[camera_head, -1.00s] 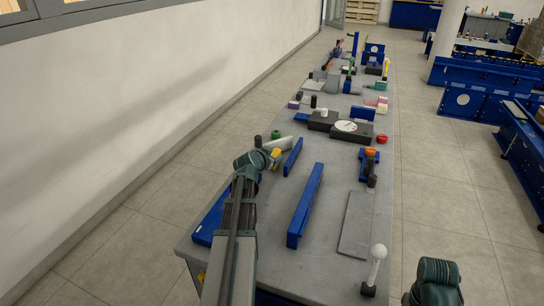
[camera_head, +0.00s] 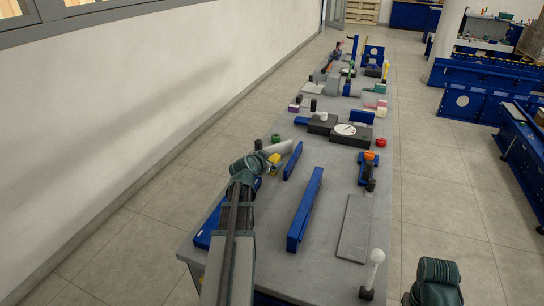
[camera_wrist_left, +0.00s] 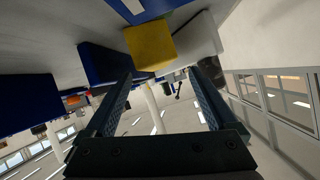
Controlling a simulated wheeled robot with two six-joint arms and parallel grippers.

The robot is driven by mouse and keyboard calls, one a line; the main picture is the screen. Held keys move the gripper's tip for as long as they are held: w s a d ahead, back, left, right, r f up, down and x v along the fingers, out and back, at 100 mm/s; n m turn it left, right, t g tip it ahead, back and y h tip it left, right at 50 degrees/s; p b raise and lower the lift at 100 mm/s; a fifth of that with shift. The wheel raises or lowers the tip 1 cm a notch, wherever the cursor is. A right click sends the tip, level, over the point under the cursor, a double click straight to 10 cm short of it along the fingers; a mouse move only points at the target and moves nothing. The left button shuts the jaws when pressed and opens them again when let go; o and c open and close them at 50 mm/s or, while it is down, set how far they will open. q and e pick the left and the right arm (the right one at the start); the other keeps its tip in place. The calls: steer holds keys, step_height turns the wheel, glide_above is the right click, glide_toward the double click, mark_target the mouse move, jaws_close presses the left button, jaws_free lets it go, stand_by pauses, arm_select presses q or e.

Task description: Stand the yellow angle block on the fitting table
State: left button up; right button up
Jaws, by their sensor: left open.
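The yellow angle block (camera_head: 274,160) is on the left side of the long grey table (camera_head: 278,258), just beyond my left wrist in the head view. In the left wrist view the yellow block (camera_wrist_left: 151,45) shows one broad face, ahead of the fingertips of my left gripper (camera_wrist_left: 165,80). That gripper is open, with nothing between its fingers. The block appears beyond the fingertips, not held. In the head view my left wrist hides the fingers. My right arm shows at the lower right, but its gripper does not show.
A pale cylinder (camera_head: 279,148) lies close beside the yellow block. Two blue bars (camera_head: 305,210) (camera_head: 293,161) stand to its right. A grey plate (camera_head: 355,228) and a white-knobbed post (camera_head: 375,262) are near the right edge. Bare table lies between the long bar and plate.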

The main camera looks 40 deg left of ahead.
arm_select(q)
steer(key=p+v, duration=0.3)
steer(key=v, duration=0.6)
steer(key=shift+s, duration=0.15)
steer(key=shift+r, duration=0.15)
